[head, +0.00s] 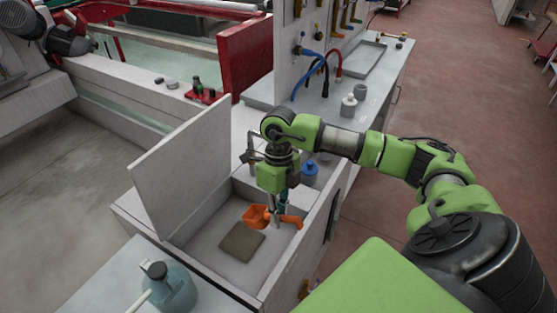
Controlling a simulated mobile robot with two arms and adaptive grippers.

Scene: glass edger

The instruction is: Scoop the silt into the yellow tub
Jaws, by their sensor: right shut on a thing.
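An orange scoop (255,215) is in my right gripper (273,209), which is shut on it. The gripper points down and holds the scoop over an open pale tank (200,241). A flat, brown-grey patch, which looks like the silt (242,243), lies on the tank floor, just below and left of the scoop. I cannot tell whether the scoop holds anything. I see no yellow tub in this view. My left gripper is not in view.
A raised white lid panel (183,157) stands along the tank's left side. A blue-lidded jar (310,173) is close behind my right gripper. A teal bottle (170,287) stands on the near surface. Behind are a counter with grey bottles (349,107) and a tool panel.

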